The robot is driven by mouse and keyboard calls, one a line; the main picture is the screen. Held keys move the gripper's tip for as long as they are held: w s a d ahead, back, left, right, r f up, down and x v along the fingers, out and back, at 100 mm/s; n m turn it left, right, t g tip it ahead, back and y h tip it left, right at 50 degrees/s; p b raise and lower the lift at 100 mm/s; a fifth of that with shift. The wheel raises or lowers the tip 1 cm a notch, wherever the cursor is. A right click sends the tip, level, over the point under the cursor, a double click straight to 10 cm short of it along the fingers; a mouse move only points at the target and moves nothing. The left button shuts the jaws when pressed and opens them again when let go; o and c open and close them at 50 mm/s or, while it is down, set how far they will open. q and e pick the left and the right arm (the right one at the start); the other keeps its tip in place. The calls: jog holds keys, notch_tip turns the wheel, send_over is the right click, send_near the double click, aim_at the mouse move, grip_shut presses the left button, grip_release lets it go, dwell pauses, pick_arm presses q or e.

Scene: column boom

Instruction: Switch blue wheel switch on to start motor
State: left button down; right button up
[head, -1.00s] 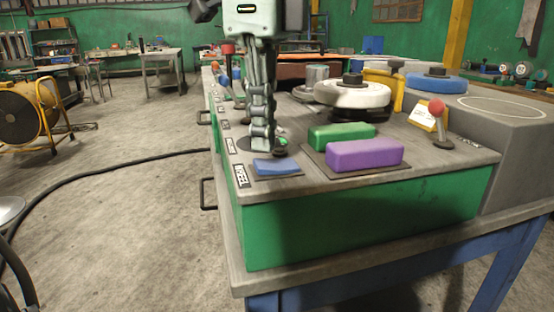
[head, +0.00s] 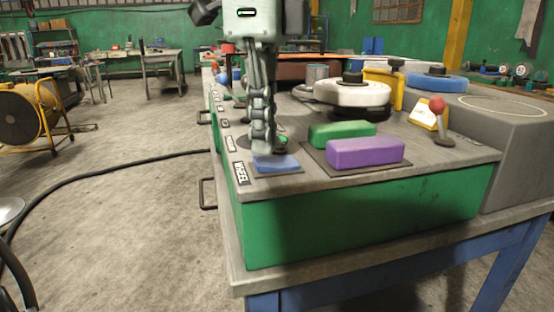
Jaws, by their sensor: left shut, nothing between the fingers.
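The blue switch (head: 279,165) is a low blue rocker plate on the near left corner of the green and grey machine panel. A label reading WHEEL (head: 240,173) lies to its left. My left gripper (head: 263,150) points straight down, shut and empty. Its fingertips are at the far left edge of the blue switch; I cannot tell whether they touch it. A green-topped button (head: 283,140) is partly hidden behind the fingers. A white wheel (head: 352,93) and a blue wheel (head: 436,83) sit farther back. My right gripper is not in view.
A green block (head: 342,132) and a purple block (head: 365,153) lie right of the switch. A red-knobbed lever (head: 438,106) stands at the right. More levers and labels line the panel's left edge. A black cable (head: 110,168) crosses the floor.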

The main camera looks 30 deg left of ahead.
aim_at(263, 160)
pick_arm(q)
jog(key=shift+f+b, duration=0.6)
jog(key=shift+f, duration=0.15)
jog(key=shift+r, duration=0.1)
jog(key=shift+r+p, duration=2.55)
jog(key=shift+r, duration=0.95)
